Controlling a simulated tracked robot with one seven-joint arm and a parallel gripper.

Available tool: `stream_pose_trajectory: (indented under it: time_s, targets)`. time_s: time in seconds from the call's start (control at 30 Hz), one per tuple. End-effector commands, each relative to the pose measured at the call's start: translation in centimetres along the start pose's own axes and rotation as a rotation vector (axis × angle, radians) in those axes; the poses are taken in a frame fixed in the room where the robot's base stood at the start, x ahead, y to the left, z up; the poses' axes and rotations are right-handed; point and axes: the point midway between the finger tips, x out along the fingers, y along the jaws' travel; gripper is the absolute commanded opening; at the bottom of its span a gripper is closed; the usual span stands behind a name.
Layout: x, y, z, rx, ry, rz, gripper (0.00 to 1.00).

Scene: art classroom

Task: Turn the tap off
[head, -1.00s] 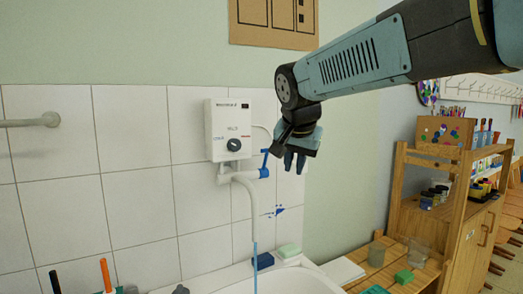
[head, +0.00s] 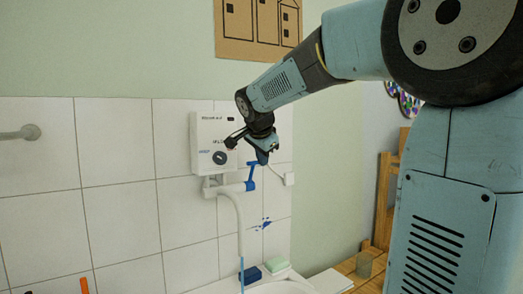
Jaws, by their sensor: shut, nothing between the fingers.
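The white water heater (head: 212,140) with a dark dial hangs on the tiled wall. Below it is a white pipe (head: 222,188) with a blue tap handle (head: 251,177) at its right end. The handle points upward. A white spout hangs down from the pipe, and a thin blue stream (head: 242,268) runs below it toward the basin. My gripper (head: 262,157) is just above and beside the handle, fingers downward and close together. Its fingers are small and partly dark, and I cannot tell whether they touch the handle.
A white basin (head: 275,287) stands below, with a blue sponge (head: 251,274) and a pale green block (head: 276,264) on its rim. A wooden shelf (head: 384,205) stands at the right, partly covered by my arm.

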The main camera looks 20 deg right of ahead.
Motion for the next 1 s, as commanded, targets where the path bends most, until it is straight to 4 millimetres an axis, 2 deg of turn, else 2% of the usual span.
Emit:
stream_pose_trajectory:
  time_s: [0.2, 0.3, 0.5, 1.0]
  targets:
    - [3.9, 0.1, 0.0, -0.001, -0.001, 0.004, 0.00]
    - [4.3, -1.4, -0.2, 0.000, 0.000, 0.000, 0.00]
    - [4.9, -3.1, -0.3, 0.001, 0.000, 0.000, 0.00]
    - [5.0, -3.7, -0.4, 0.001, 0.001, 0.000, 0.00]
